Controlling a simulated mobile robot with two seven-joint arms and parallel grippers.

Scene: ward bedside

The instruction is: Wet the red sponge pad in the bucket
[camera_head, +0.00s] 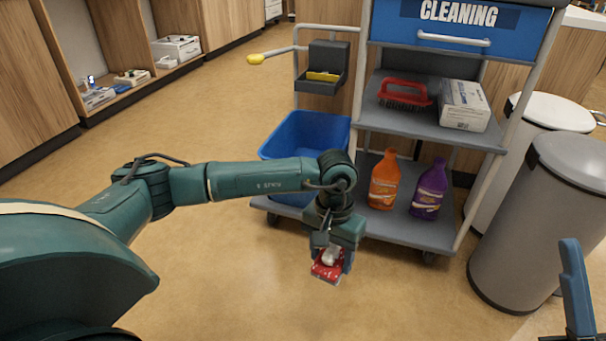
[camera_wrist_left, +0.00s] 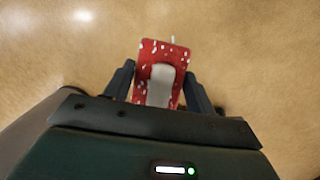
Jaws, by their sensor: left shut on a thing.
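The red sponge pad (camera_head: 327,271) has white specks and a pale grip on its back. My left gripper (camera_head: 331,255) is shut on it and holds it in the air in front of the cleaning cart, above the floor. In the left wrist view the pad (camera_wrist_left: 173,52) sits between the two dark fingers of the gripper (camera_wrist_left: 160,84). The blue bucket (camera_head: 285,137) stands on the cart's lower left, behind my left forearm, which hides part of it. Its inside bottom and any water cannot be seen.
The cart's lower shelf (camera_head: 425,232) holds an orange bottle (camera_head: 384,183) and a purple bottle (camera_head: 429,190). A red brush (camera_head: 404,94) and a white box (camera_head: 463,104) sit on the shelf above. Grey bins (camera_head: 540,215) stand at the right. Floor is open at the left.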

